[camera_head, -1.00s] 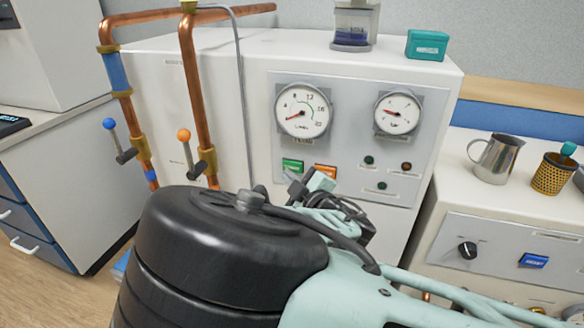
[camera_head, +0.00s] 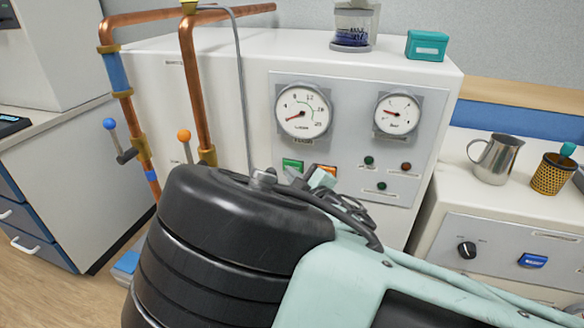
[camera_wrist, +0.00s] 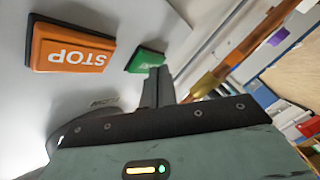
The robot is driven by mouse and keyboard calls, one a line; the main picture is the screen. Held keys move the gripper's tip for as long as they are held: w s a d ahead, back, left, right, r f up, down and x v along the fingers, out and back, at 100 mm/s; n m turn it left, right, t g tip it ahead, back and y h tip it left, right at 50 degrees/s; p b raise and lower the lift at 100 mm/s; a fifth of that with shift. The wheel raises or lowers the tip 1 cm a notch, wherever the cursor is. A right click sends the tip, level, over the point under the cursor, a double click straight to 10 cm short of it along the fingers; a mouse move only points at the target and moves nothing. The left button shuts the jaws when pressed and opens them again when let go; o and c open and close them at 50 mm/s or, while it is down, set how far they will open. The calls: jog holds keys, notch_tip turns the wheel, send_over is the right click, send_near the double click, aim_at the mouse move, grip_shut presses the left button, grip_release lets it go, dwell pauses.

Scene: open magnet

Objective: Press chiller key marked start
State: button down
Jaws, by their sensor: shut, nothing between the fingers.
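The chiller's green key (camera_head: 292,165) is on the white front panel, left of the orange key (camera_head: 326,169). In the wrist view the green key (camera_wrist: 147,60) shows partly, its lettering unreadable at this angle. The orange key (camera_wrist: 72,48) is marked STOP and appears upside down there. My gripper (camera_wrist: 158,74) is shut and empty. Its fingertips overlap the near right edge of the green key in the wrist view; I cannot tell whether they touch it. In the head view my own arm largely hides the gripper.
Two dial gauges (camera_head: 303,112) (camera_head: 397,113) sit above the keys, and small indicator lamps (camera_head: 369,161) to their right. Copper pipes (camera_head: 196,85) with lever valves stand at the left. A metal jug (camera_head: 495,159) and a mesh cup (camera_head: 552,174) stand on the right-hand unit.

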jog(key=shift+w, duration=0.25)
dwell(0.4)
jog(key=shift+s, duration=0.1)
jog(key=shift+s+a, duration=0.2)
jog(key=shift+s, duration=0.5)
jog(key=shift+s, duration=0.1)
jog(key=s, duration=0.1)
jog(key=s+a, duration=0.1)
jog(key=s, duration=0.1)
jog(key=s+p, duration=0.1)
jog(key=shift+s+a, duration=0.25)
jog(key=shift+a, duration=0.1)
dwell(0.5)
